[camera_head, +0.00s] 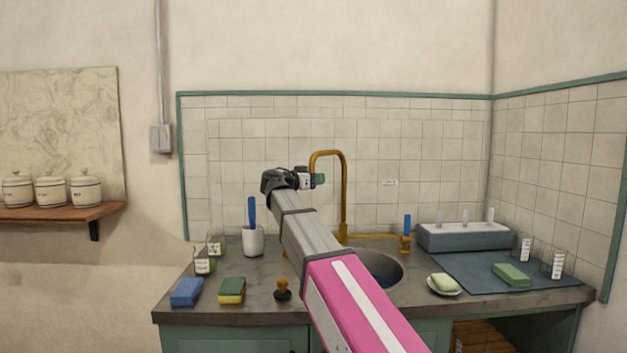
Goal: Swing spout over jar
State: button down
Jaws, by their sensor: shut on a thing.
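The brass gooseneck spout (344,190) rises behind the sink (381,268) and arches to the left. Its downturned end meets my gripper (311,179), which is shut on it; the fingers hide the very tip. My arm crosses the counter from the lower right and covers part of the sink. Two small labelled glass jars, a front one (204,263) and a back one (216,245), stand on the left of the counter, apart from my gripper. I cannot tell which jar is meant.
A white cup (253,241) with a blue-handled tool, a blue sponge (186,292), a yellow-green sponge (232,290) and a dark stopper (283,290) stand left of my arm. A soap dish (444,291), blue mat (470,270) and glass beakers (557,264) lie right.

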jog(key=s+d+n+t+y, duration=0.4)
jog(key=d+t+y, duration=0.1)
jog(key=d, duration=0.8)
jog(key=shift+d+n+y, duration=0.3)
jog(key=shift+n, duration=0.1)
jog(key=c, duration=0.8)
grip_release()
jog(key=v, duration=1)
jog(key=shift+s+a, duration=0.2)
jog(key=shift+s, duration=0.15)
